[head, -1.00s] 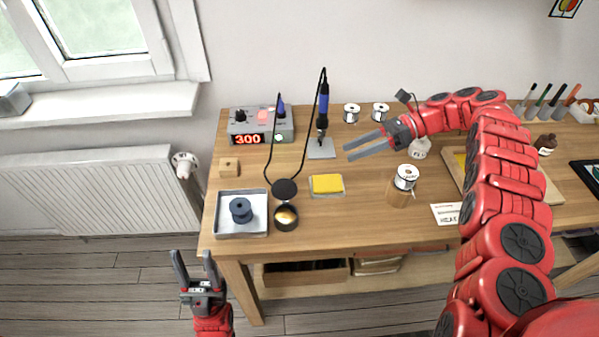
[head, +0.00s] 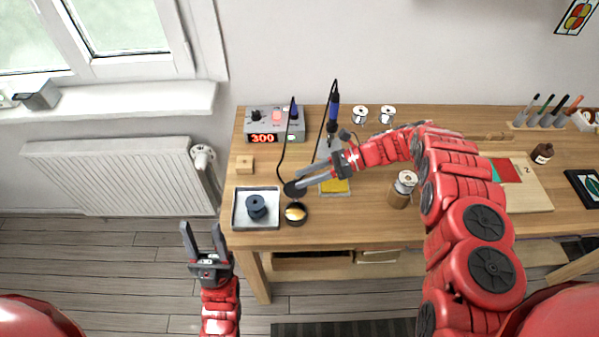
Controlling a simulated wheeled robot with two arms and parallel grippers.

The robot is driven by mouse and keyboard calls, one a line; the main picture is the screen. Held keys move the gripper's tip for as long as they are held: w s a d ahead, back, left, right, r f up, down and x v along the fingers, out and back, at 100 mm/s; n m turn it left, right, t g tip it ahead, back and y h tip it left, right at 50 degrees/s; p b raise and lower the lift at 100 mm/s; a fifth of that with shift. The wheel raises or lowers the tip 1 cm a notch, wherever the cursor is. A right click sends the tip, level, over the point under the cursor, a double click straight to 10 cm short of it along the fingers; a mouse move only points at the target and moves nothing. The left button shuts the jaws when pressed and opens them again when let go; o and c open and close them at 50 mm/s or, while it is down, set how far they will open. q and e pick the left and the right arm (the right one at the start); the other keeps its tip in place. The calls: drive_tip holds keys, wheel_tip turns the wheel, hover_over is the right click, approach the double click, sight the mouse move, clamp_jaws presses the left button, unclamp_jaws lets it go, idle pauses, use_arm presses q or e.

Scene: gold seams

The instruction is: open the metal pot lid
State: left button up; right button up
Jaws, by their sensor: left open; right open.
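The small dark metal pot (head: 295,214) stands near the table's front left, with its gold-coloured inside showing. A dark round lid (head: 291,190) is at the pot's back edge, off its mouth; I cannot tell how it is joined. My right gripper (head: 299,179) is open, its fingertips at or just above the lid's far right side. I cannot tell whether they touch, and nothing shows between them. My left gripper (head: 204,236) is open and empty, in front of the table's left end, with its fingers pointing up.
A white tray (head: 239,221) with a dark spool (head: 256,206) sits left of the pot. A soldering station (head: 275,124) with a looping black cable stands behind. A yellow sponge (head: 335,187) lies under my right arm. A wooden spool holder (head: 397,196) stands to the right.

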drive_tip(key=shift+x, duration=0.9)
drive_tip(key=shift+c, duration=0.3)
drive_tip(key=shift+r, duration=0.15)
clamp_jaws()
